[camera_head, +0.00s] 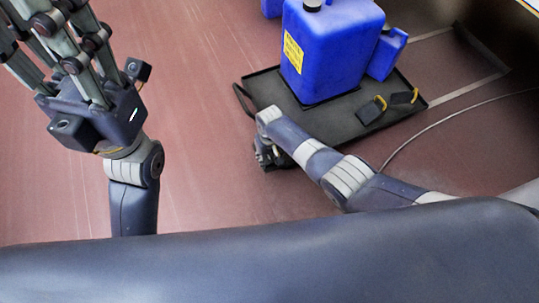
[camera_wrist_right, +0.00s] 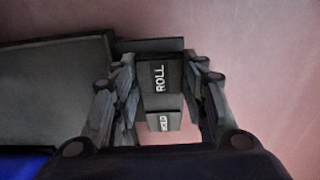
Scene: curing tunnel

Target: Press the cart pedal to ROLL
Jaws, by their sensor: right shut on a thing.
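The black cart (camera_head: 300,112) stands low on the floor, upper middle of the head view. Its pedal shows in the right wrist view, with one plate marked ROLL (camera_wrist_right: 160,78) and a nearer plate marked HOLD (camera_wrist_right: 164,122). My right gripper (camera_head: 268,155) is at the cart's near left edge, mostly hidden behind its own wrist. In the wrist view its fingers (camera_wrist_right: 160,68) lie on both sides of the pedal and are shut on it. I cannot tell how far the pedal is tilted. My left gripper (camera_head: 72,40) is raised at the upper left, away from the cart, its fingertips cut off.
A large blue jerrycan (camera_head: 335,45) with a yellow label stands on the cart. A smaller blue container (camera_head: 387,55) is beside it. Yellow-and-black pieces (camera_head: 371,110) lie on the deck. A thin cable (camera_head: 440,120) curves over the floor at right. Floor at left is clear.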

